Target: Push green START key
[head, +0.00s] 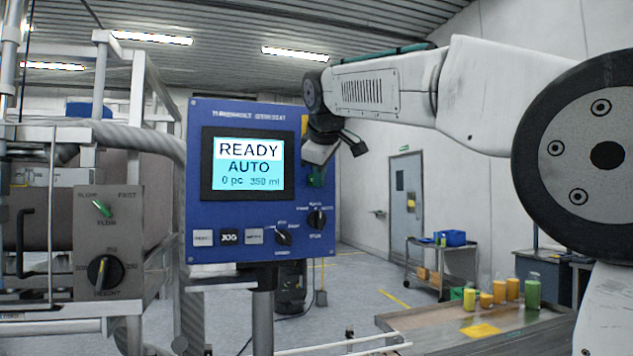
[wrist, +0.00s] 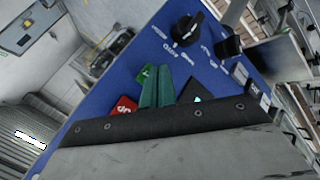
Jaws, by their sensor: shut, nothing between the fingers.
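The blue control panel (head: 240,120) stands upright in the middle of the head view; its screen (head: 247,165) reads READY, AUTO, 0 pc, 350 ml. My gripper (head: 316,178) is at the panel's right edge, its teal fingers in front of the key area. In the wrist view my gripper (wrist: 158,72) has its two fingers together and empty. The green key (wrist: 145,74) shows just left of the fingertips, partly hidden by them. I cannot tell whether the fingers touch it. In the head view my gripper hides that spot.
A red key (wrist: 122,104) is close to the fingers' left. A black rotary knob (wrist: 189,29) sits beyond the fingertips; knobs (head: 283,234) line the panel's lower part. Pipework and a grey box (head: 108,235) stand left. A table (head: 440,325) with bottles is at right.

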